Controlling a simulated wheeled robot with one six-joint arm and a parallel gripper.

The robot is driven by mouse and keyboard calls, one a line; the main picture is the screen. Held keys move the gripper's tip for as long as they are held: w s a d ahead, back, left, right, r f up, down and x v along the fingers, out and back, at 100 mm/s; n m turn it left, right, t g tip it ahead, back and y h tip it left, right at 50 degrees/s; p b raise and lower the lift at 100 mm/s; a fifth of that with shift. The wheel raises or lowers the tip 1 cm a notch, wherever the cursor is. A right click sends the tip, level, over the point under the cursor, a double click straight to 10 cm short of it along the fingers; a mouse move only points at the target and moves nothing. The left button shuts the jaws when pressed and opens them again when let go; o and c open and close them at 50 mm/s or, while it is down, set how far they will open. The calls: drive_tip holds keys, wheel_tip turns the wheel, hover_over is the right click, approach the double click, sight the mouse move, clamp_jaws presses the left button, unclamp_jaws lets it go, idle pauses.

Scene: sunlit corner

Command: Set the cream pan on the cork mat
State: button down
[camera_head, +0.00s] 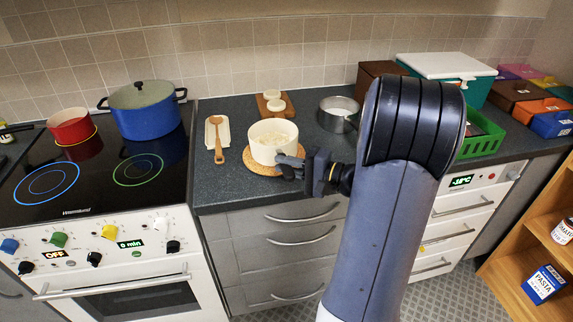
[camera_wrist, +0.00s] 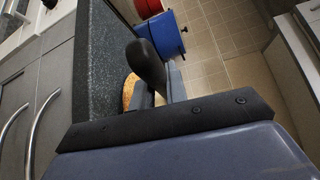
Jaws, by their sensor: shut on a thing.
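The cream pan (camera_head: 273,142) is upright over the round cork mat (camera_head: 254,167) near the counter's front edge. The pan's base looks to be on the mat or very close to it; I cannot tell whether they touch. My gripper (camera_head: 291,166) is at the pan's front right side, shut on its dark handle. In the wrist view the dark handle (camera_wrist: 146,62) stands up between the fingers. A sliver of the cork mat (camera_wrist: 130,92) shows beside it. The pan's body is mostly hidden in the wrist view.
A wooden spoon (camera_head: 218,140) on a white rest lies left of the mat. A wooden board (camera_head: 264,108) with white items is behind. A metal pan (camera_head: 337,114) stands to the right. A blue pot (camera_head: 146,112) and red pan (camera_head: 70,126) are on the stove.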

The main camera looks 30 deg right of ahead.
drive_tip(key=c, duration=1.4)
unclamp_jaws()
drive_tip(key=shift+r, duration=0.1)
drive_tip(key=b+v, duration=0.1)
drive_tip(key=v, duration=1.1)
drive_tip(key=shift+b, duration=0.35)
drive_tip(key=p+x, duration=0.1)
drive_tip(key=x, duration=1.1)
drive_tip(key=shift+a+p, duration=0.1)
drive_tip(key=shift+p, duration=0.3)
drive_tip(key=shift+r, duration=0.4)
